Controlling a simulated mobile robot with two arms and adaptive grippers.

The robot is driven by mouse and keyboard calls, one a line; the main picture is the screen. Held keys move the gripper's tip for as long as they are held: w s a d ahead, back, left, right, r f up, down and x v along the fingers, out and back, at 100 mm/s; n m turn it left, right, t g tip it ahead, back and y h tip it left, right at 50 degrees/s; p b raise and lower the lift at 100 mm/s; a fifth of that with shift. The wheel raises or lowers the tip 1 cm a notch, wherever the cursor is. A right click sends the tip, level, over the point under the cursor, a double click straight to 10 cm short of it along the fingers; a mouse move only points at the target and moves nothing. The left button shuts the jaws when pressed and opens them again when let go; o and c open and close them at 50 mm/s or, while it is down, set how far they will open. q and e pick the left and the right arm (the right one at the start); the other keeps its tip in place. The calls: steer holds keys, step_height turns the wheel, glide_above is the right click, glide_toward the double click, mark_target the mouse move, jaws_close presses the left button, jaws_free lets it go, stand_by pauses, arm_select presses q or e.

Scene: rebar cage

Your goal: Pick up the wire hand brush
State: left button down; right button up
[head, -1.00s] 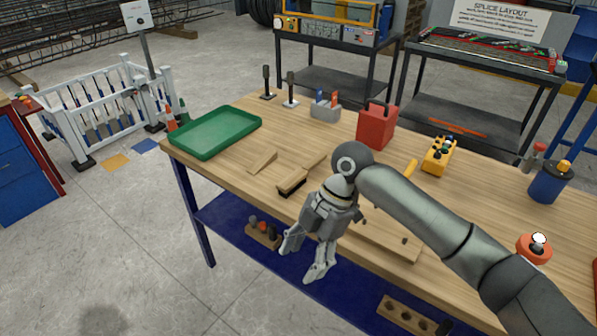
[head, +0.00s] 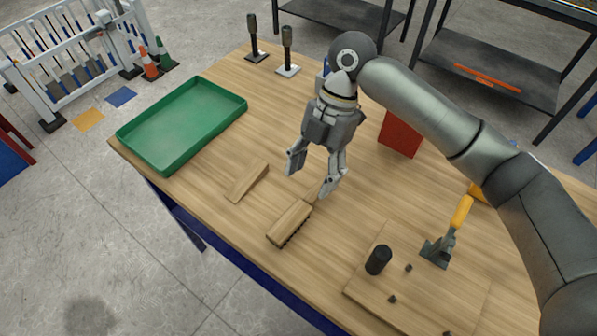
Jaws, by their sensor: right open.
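The wire hand brush (head: 290,223) lies on the wooden workbench (head: 225,220) near its front edge. It has a wooden block with dark bristles along its lower right side. Its handle runs up and to the right, partly hidden behind a finger of my right gripper. My right gripper (head: 311,178) is open and empty, fingers pointing down, above the bench by the handle end of the brush. I cannot tell how high it is; I see no contact with the brush. My left gripper is out of view.
A wooden wedge (head: 247,183) lies left of the brush. A green tray (head: 180,128) stands at the far left. A wooden board (head: 425,290) with a black cylinder (head: 378,260) and a yellow-handled tool (head: 460,213) is at right. A red box (head: 400,135) stands behind.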

mark_target(298, 210)
steer(key=x, duration=0.2)
steer(key=s+x, duration=0.1)
steer(key=x, duration=0.1)
steer(key=shift+a+f+p, duration=0.15)
steer(key=shift+a+p, duration=0.05)
steer(key=shift+p, duration=0.2)
steer(key=shift+f, duration=0.3)
steer(key=p+x, duration=0.1)
steer(key=x, duration=0.3)
steer(key=shift+w+a+f+p, duration=0.1)
steer(key=shift+w+f+p, duration=0.1)
steer(key=shift+p, duration=0.15)
steer(key=shift+s+a+f, duration=0.1)
steer(key=shift+f, duration=0.35)
steer(key=shift+c, duration=1.2)
steer(key=c, duration=0.9)
steer(key=shift+c, duration=0.2)
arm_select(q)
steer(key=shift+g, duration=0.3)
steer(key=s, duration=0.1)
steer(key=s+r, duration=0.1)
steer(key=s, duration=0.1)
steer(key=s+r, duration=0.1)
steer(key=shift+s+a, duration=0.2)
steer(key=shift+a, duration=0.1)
